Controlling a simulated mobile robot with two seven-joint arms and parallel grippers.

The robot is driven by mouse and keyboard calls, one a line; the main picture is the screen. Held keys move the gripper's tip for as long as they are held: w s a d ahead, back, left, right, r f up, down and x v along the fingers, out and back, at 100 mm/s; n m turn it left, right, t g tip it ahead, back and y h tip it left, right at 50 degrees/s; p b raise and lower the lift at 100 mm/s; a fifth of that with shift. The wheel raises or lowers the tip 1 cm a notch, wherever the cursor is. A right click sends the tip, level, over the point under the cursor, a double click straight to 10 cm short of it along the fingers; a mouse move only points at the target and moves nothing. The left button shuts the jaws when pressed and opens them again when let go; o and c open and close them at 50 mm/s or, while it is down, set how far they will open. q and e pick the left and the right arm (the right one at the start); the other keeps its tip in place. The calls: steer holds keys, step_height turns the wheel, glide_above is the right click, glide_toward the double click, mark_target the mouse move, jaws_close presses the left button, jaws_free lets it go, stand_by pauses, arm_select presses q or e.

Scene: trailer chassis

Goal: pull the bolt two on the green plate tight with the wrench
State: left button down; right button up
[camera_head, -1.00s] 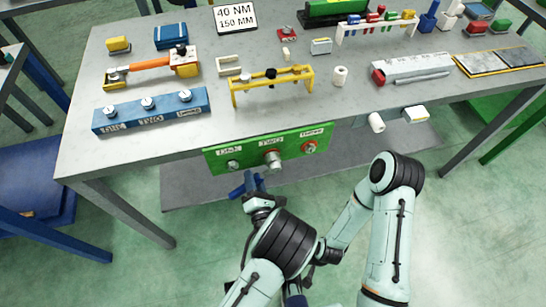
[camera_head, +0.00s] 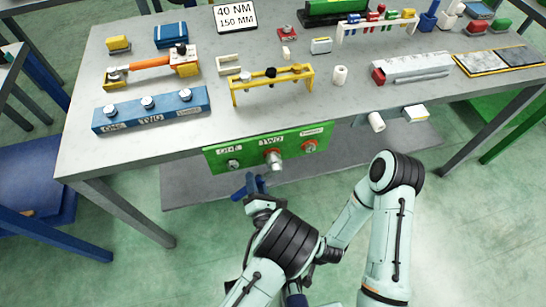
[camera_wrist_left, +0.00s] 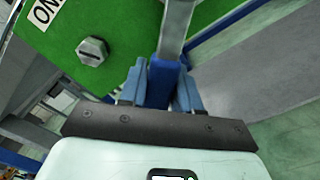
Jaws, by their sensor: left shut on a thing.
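The green plate (camera_head: 252,162) hangs on the table's front edge, with bolts labelled one, two and three. Bolt two (camera_head: 274,159) sits in the middle and sticks out. Bolt one (camera_wrist_left: 93,50) is a grey hex head in the left wrist view. My left gripper (camera_head: 252,184) is below the plate, lower left of bolt two. In the left wrist view its blue fingers (camera_wrist_left: 161,85) are shut on the wrench (camera_wrist_left: 175,28), a blue handle with a grey shaft. The shaft leaves the top of that view, so its far end is hidden there. My right gripper does not show.
The table (camera_head: 150,75) carries a blue bolt block (camera_head: 150,119), a yellow frame (camera_head: 272,88), an orange-handled tool (camera_head: 150,64) and a "40 NM 150 MM" sign (camera_head: 235,17). A white cylinder (camera_head: 376,122) sticks out right of the plate. The floor in front is open.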

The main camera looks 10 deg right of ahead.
arm_select(q)
steer(key=shift+s+d+r+p, duration=0.1)
steer(key=shift+s+p, duration=0.35)
steer(key=shift+s, duration=2.15)
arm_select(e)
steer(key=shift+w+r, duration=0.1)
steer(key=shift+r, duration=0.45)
arm_select(q)
steer(key=shift+s, duration=0.1)
